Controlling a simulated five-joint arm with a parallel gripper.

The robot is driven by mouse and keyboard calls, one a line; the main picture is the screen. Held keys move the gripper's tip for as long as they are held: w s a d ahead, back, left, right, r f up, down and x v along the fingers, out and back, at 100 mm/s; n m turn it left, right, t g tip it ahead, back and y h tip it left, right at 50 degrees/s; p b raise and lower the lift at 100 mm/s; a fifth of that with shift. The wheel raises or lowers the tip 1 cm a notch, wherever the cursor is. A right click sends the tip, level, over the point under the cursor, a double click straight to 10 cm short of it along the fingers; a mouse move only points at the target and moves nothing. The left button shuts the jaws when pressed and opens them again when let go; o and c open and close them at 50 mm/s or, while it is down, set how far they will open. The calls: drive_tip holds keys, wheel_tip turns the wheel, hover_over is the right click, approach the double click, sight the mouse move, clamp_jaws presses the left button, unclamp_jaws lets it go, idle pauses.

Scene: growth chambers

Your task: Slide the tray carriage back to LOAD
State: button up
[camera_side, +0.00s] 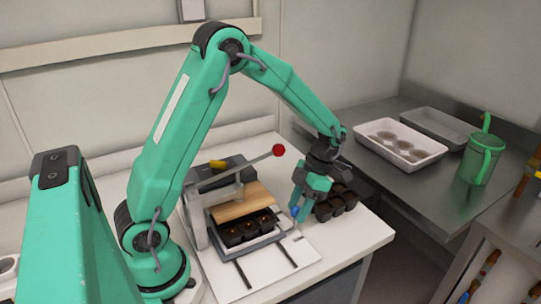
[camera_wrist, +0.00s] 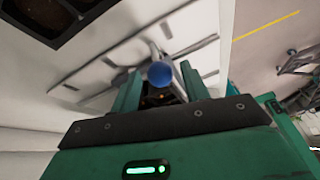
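The tray carriage (camera_side: 262,244) is a grey frame holding several dark soil-filled cells, at the front edge of the wooden plate under the press-like station. A blue knob (camera_side: 295,211) shows below my gripper (camera_side: 298,207) at the right side of the white slotted base plate (camera_side: 295,262). In the wrist view the blue knob (camera_wrist: 160,73) lies between the two green fingers of my gripper (camera_wrist: 160,88), with a gap visible on both sides. The gripper looks open around it. How the knob joins the carriage is hidden. No LOAD lettering is legible.
A lever with a red ball (camera_side: 279,150) sticks out above the station. Another dark cell tray (camera_side: 338,203) stands just right of my gripper. A white tray (camera_side: 400,152) and a green watering can (camera_side: 480,160) are on the metal bench. The base plate's front is clear.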

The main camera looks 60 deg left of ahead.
drive_tip(key=shift+r, duration=0.15)
drive_tip(key=v, duration=0.7)
drive_tip(key=shift+w+r, duration=0.2)
idle(0.6)
drive_tip(key=m+t, duration=0.1)
drive_tip(key=m, duration=0.3)
drive_tip(key=s+m, duration=0.1)
drive_tip(key=m, duration=0.3)
drive_tip(key=s+m+t, duration=0.1)
drive_tip(key=m, duration=0.4)
drive_tip(key=shift+s+a+r+t, duration=0.1)
drive_tip(key=shift+r+t, duration=0.2)
drive_tip(key=shift+f, duration=0.1)
drive_tip(key=shift+s+f, duration=0.25)
drive_tip(key=shift+f, duration=1)
drive_tip(key=shift+s+f, duration=0.25)
drive_tip(key=shift+f, duration=1)
drive_tip(key=shift+s+f, duration=0.25)
drive_tip(key=shift+f, duration=1)
